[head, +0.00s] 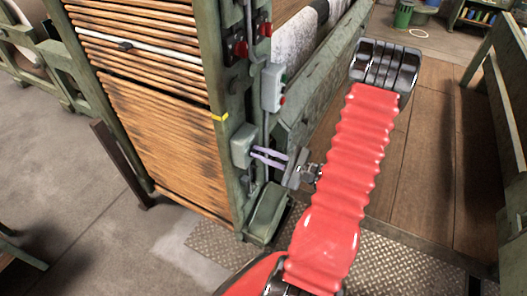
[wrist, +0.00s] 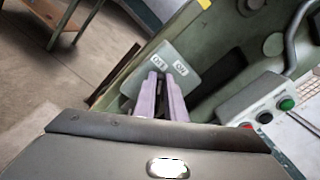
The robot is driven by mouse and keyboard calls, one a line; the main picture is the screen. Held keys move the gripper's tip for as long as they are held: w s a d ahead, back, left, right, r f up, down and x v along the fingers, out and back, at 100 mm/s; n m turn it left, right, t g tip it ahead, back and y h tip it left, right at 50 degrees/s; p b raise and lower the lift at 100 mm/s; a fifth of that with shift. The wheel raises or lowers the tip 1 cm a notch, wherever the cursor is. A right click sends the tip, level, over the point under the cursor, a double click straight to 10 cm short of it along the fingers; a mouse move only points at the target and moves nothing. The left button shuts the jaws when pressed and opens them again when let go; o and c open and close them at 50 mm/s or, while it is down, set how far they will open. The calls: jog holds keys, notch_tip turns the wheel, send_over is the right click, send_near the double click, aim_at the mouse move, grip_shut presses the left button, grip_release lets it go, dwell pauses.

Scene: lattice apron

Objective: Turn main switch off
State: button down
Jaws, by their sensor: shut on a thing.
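The main switch is a grey-green box (head: 240,145) on the green post of the machine. It also shows in the wrist view (wrist: 190,55), with two small white labels that appear to read ON and OFF. My gripper (head: 254,153) has lilac fingers that reach the front of this box from the right. In the wrist view, the fingertips (wrist: 161,78) are close together just below the labels. They are shut on the switch's handle, which is mostly hidden between them, so I cannot tell its exact angle.
A grey button box (head: 272,88) with green and red buttons stands close above my gripper; it is at the right in the wrist view (wrist: 262,108). Red knobs (head: 240,49) sit higher on the post. Wooden slats (head: 150,120) fill the left side. Open floor (head: 70,170) lies further left.

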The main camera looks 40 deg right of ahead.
jog(key=n, duration=0.4)
jog(key=a+f+n, duration=0.1)
jog(key=shift+n, duration=0.4)
jog(key=n, duration=0.2)
jog(key=f+n, duration=0.1)
jog(key=n, duration=0.1)
jog(key=shift+s+a+f+n, duration=0.1)
jog(key=shift+n, duration=0.3)
jog(key=c, duration=1.8)
grip_release()
jog(key=shift+f, duration=0.1)
jog(key=shift+c, duration=0.2)
jog(key=shift+s+d, duration=0.3)
jog(key=shift+s, duration=0.35)
jog(key=v, duration=1.2)
jog(key=shift+s+d, duration=0.1)
jog(key=shift+s, duration=0.2)
